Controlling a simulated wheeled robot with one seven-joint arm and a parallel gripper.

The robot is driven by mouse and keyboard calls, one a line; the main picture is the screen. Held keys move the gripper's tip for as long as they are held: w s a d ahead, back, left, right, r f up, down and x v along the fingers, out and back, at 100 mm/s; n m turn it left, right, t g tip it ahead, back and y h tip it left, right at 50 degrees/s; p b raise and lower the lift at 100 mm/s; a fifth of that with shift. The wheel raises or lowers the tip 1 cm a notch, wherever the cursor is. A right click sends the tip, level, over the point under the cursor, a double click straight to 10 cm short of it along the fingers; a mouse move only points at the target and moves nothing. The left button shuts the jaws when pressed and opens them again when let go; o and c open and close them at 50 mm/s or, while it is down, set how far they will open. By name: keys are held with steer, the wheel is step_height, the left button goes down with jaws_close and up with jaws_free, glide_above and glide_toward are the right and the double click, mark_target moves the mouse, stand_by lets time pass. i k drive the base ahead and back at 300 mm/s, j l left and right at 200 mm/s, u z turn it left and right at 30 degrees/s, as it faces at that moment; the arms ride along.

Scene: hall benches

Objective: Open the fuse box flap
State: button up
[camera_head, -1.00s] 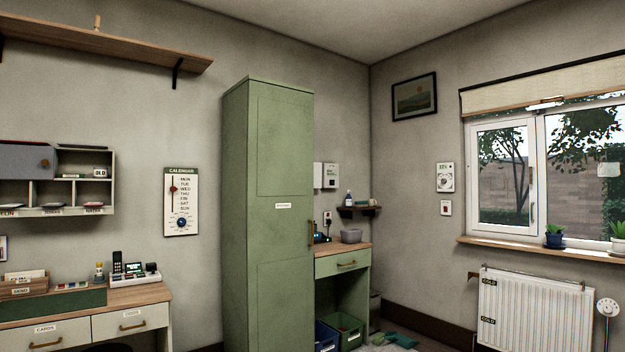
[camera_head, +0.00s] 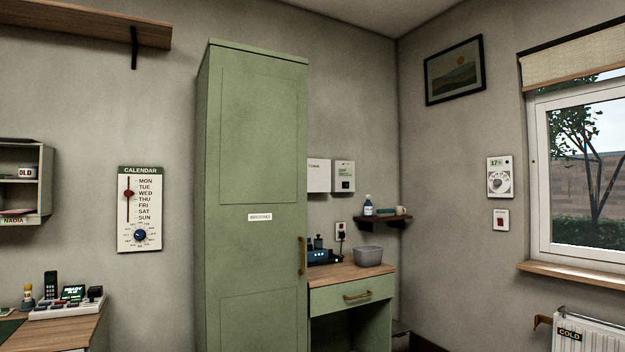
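A white wall box (camera_head: 343,176) with a small dark panel hangs on the back wall, right of the tall green cupboard. It may be the fuse box, but its label is too small to read. Beside it on the left is a second white panel (camera_head: 319,175), partly hidden behind the cupboard's edge. I cannot tell which of the two has the flap; both look flat and closed. My gripper is not in view.
The tall green cupboard (camera_head: 252,240) stands close in front. A small wall shelf (camera_head: 383,220) holds a bottle. A radiator (camera_head: 590,335) is at lower right.

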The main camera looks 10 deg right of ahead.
mark_target(318, 170)
steer(key=i+l, duration=0.25)
steer(key=l, duration=0.15)
steer(key=i+l, duration=0.25)
steer(key=l, duration=0.15)
steer(key=i+l, duration=0.3)
steer(key=l, duration=0.15)
